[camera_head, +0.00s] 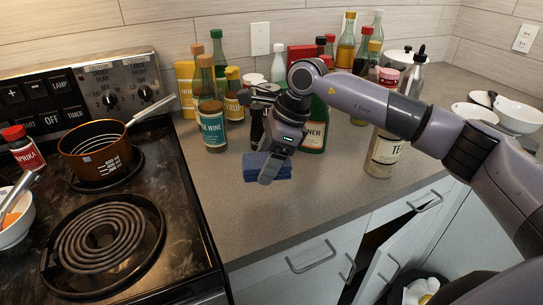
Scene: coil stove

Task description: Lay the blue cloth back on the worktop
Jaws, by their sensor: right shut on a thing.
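The blue cloth (281,172) shows as a small folded, layered bundle over the grey worktop (216,190), between the stove and the front edge. My right gripper (267,172) points down at the cloth and is shut on it. One finger covers part of the cloth. I cannot tell whether the cloth's underside touches the worktop or hangs just above it. My left gripper is not in view.
A labelled jar (383,152) stands to the right. The stove (186,215) with a copper pan (95,150) is at left. A cabinet door (392,262) hangs open below.

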